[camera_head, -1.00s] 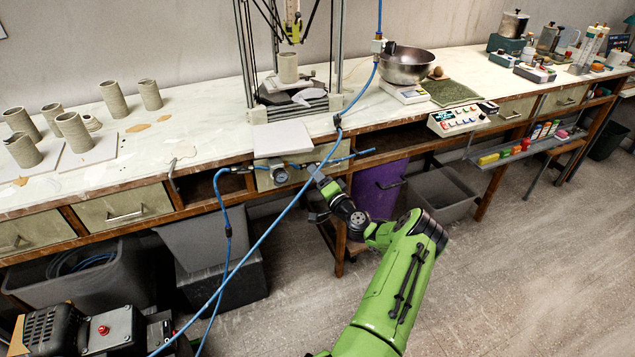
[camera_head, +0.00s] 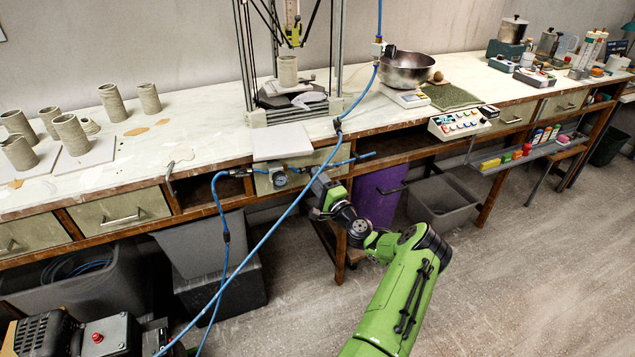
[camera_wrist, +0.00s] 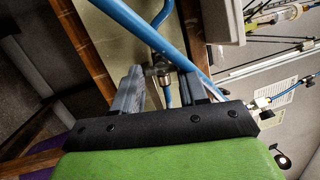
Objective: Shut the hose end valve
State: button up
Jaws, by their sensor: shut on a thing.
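The hose end valve (camera_wrist: 162,69) is a small metal fitting on a blue hose, seen between my fingers in the wrist view. In the head view it lies on the short blue pipe (camera_head: 345,161) along the bench front, right of a round pressure gauge (camera_head: 279,179), and is mostly hidden by my gripper and a hose. My gripper (camera_wrist: 160,78) has its two grey fingers on either side of the fitting, shut on it. The fingertip contact and the handle's exact angle are hard to make out.
A long blue hose (camera_head: 265,238) runs diagonally in front of the bench and crosses close to my gripper. The bench edge (camera_head: 400,154) is just above. A purple panel (camera_head: 377,197) and a grey bin (camera_head: 441,201) stand below.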

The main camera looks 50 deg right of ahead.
jog(key=shift+f, duration=0.1)
jog(key=o, duration=1.1)
jog(key=shift+c, duration=0.2)
jog(key=p+v, duration=0.3)
jog(key=v, duration=1.2)
jog(key=shift+s+a+f, duration=0.15)
jog(key=shift+s, duration=0.15)
